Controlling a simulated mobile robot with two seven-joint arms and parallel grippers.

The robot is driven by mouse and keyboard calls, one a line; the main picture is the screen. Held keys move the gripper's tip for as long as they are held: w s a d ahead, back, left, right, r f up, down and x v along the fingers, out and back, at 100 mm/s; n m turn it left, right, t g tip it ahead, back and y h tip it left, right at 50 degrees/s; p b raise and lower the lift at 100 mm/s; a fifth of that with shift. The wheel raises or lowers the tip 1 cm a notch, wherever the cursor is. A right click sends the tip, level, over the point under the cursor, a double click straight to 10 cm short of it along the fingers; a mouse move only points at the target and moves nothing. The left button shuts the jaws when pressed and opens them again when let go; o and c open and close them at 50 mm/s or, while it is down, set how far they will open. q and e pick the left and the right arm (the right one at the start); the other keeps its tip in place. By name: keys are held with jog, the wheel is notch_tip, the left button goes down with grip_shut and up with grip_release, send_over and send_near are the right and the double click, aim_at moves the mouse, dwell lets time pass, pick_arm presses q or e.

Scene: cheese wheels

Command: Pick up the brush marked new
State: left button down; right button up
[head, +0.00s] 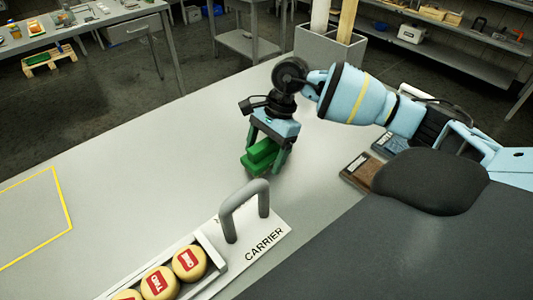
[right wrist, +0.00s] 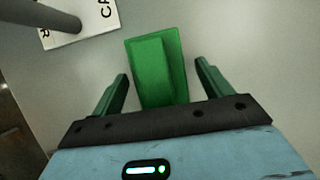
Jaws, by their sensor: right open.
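A green block-like object (head: 262,152) with a raised ridge lies on the pale table below my right gripper (head: 263,162). In the right wrist view the green object (right wrist: 158,65) lies between the two green fingers of my right gripper (right wrist: 161,76), with a gap on each side. The gripper is open and points down over it. I see no "new" mark on the green object, and cannot tell whether it is the brush. My left gripper is not in view.
A white carrier (head: 262,236) with a grey handle (head: 232,212) and labelled cheese wheels (head: 160,283) stands at the front. A brown labelled tray (head: 360,168) and a bluish one (head: 388,146) lie right. A yellow outline (head: 62,200) marks the left table; the middle is clear.

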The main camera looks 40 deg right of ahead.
aim_at(264, 143)
jog(key=shift+c, duration=0.2)
jog(key=c, duration=1.1)
notch_tip(264, 143, up, 11)
jog(key=shift+f, duration=0.2)
jog(key=o, duration=0.4)
jog(key=shift+c, duration=1.2)
